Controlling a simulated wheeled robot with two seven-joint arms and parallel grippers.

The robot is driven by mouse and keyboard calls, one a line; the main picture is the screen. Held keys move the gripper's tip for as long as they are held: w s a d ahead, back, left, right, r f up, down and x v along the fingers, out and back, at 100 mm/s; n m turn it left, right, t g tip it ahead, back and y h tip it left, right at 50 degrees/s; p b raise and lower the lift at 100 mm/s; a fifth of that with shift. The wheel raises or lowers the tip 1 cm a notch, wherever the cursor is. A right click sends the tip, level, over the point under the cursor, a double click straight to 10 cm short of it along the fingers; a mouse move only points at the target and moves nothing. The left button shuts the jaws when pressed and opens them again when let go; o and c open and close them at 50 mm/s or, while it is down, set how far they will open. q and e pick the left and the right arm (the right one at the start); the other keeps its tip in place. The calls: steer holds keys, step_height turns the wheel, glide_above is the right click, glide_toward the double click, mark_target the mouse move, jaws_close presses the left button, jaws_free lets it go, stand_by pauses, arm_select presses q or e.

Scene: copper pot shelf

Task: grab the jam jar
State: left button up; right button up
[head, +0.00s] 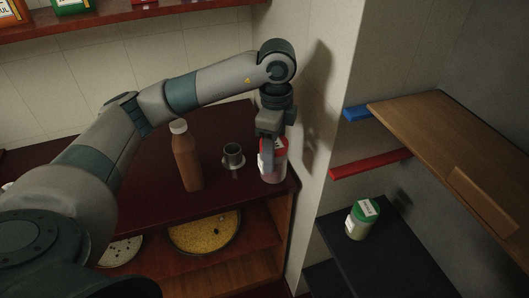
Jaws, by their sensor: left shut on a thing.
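The jam jar (277,173), a pale jar with red on its upper part, stands at the right end of the dark red cabinet top. My left gripper (267,155) reaches down onto it from above and is shut on it. The gripper's fingers hide part of the jar. I cannot tell whether the jar's base touches the cabinet top. My right gripper is not in view.
A brown bottle (186,158) and a small grey cup (233,154) stand left of the jar. A white wall edge (322,100) rises close on its right. Beyond it, a green-lidded jar (358,227) stands on a dark shelf (385,262). A yellow dish (205,235) sits below.

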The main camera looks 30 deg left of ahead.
arm_select(q)
steer(key=shift+s+d+r, duration=0.25)
steer(key=shift+d+r, duration=0.1)
steer(key=shift+d, duration=0.15)
